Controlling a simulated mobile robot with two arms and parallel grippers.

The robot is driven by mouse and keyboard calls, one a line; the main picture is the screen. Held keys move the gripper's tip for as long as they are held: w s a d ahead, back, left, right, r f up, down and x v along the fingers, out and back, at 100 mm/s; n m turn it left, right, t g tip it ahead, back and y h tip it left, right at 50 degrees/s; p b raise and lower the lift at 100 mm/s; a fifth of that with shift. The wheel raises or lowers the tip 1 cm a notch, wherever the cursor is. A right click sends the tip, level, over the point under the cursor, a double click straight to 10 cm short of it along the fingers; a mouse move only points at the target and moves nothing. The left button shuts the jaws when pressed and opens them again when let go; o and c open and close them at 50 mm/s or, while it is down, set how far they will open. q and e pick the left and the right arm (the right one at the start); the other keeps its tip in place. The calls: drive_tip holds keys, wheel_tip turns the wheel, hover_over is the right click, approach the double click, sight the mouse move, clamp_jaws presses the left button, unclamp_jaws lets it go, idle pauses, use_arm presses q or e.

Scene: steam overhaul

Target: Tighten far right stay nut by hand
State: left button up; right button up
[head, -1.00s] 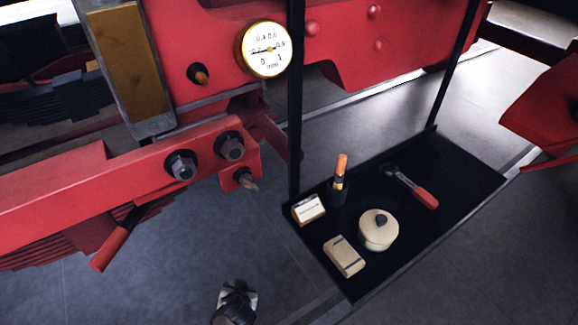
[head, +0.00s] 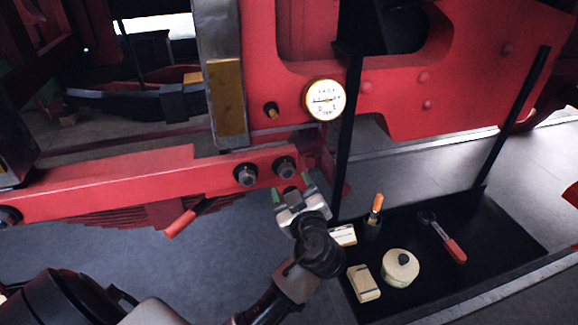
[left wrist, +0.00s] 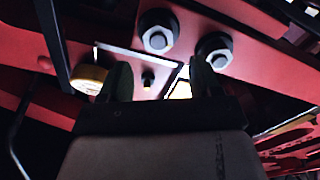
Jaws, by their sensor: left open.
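Two dark hex nuts sit at the right end of the red beam in the head view: the right-hand nut (head: 286,167) and its left neighbour (head: 246,175). Two hex nuts also show in the left wrist view, one (left wrist: 157,32) beyond the gap between my fingers and one (left wrist: 214,50) beyond the right finger. My left gripper (head: 292,187) is open and empty, just below the right-hand nut in the picture. In the left wrist view its fingers (left wrist: 162,82) stand apart with nothing between them. The lower bolt at the beam end is hidden behind the gripper. My right gripper is out of view.
A red beam (head: 130,183) runs left from the nuts. A white gauge (head: 324,99) is on the red frame. A black post (head: 348,150) rises close right of my gripper. A black tray (head: 480,222) holds a round pot (head: 400,267), a red-handled tool (head: 448,243) and small boxes.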

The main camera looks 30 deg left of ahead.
sight(286, 173)
use_arm(q)
drive_tip(key=x, duration=0.1)
drive_tip(key=p+x, duration=0.2)
drive_tip(key=shift+w+a+r, duration=0.25)
drive_tip(key=shift+r, duration=0.05)
drive_tip(key=shift+w+a+f, duration=0.25)
drive_tip(key=shift+w+a, duration=0.2)
drive_tip(key=shift+a, duration=0.05)
drive_tip(key=c, duration=0.9)
drive_tip(key=shift+c, duration=0.2)
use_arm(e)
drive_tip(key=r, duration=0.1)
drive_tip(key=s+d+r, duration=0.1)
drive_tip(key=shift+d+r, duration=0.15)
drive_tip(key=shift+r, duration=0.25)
